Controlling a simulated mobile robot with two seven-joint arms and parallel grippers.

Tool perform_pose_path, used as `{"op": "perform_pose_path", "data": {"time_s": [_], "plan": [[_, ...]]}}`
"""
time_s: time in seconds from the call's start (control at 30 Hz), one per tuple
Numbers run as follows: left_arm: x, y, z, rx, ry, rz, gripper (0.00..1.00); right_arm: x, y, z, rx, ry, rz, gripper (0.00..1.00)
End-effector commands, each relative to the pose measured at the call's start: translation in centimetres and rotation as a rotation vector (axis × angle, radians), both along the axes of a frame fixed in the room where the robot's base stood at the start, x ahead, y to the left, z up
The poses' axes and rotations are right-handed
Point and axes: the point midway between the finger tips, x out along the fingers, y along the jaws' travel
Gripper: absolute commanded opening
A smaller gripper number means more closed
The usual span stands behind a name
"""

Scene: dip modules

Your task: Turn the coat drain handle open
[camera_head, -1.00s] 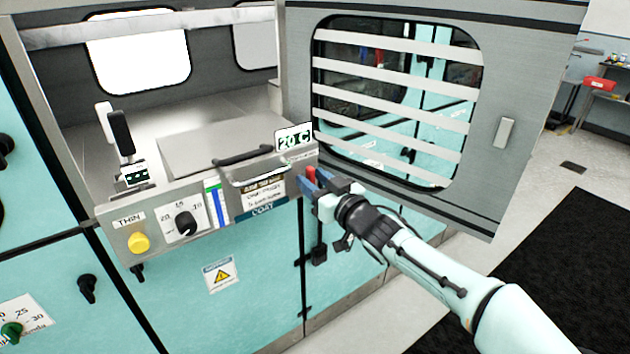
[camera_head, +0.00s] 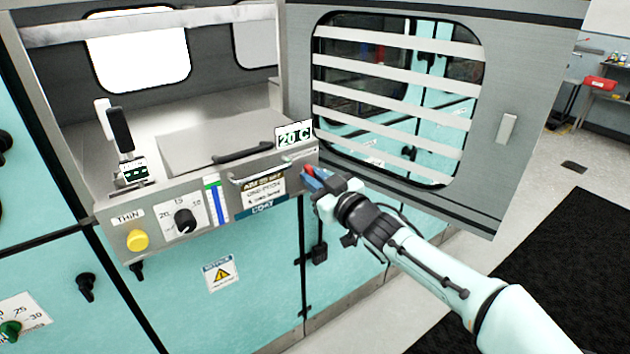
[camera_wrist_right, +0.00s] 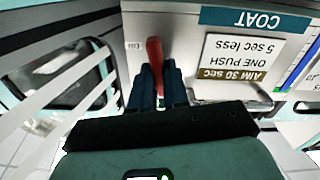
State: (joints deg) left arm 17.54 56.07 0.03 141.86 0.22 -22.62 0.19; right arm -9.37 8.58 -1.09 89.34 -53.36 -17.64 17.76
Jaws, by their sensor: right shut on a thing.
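The coat drain handle is a red lever (camera_wrist_right: 155,52) on the metal front of the module, beside the COAT label (camera_wrist_right: 255,20). In the right wrist view it stands between the blue fingers of my right gripper (camera_wrist_right: 157,85), which are shut on it. In the head view the right gripper (camera_head: 314,180) is at the right end of the module's front, and only a bit of the red handle (camera_head: 308,170) shows there. The handle's pivot is hard to make out. My left gripper is not in view.
An open grey door with a slatted window (camera_head: 490,190) stands just behind and right of my right arm. A drawer-like bar handle (camera_head: 258,174), a black dial (camera_head: 185,220) and a yellow THIN button (camera_head: 138,240) are on the front to the left. A black mat (camera_head: 540,270) lies on the floor.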

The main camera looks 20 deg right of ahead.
Motion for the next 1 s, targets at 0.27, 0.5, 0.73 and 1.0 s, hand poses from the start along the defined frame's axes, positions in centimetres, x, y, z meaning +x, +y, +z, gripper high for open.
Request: {"op": "perform_pose_path", "data": {"time_s": [0.27, 0.5, 0.73, 1.0], "plan": [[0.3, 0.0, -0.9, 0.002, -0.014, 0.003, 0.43, -0.1, 0.1, -0.2, -0.243, -0.089, -0.001, 0.0], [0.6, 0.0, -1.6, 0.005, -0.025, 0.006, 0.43, -0.1, 0.2, -0.3, -0.459, -0.166, -0.001, 0.0], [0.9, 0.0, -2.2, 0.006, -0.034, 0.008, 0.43, -0.1, 0.3, -0.4, -0.665, -0.239, -0.001, 0.0], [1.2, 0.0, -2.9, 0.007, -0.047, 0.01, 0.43, -0.1, 0.4, -0.6, -0.904, -0.327, 0.0, 0.0]]}}
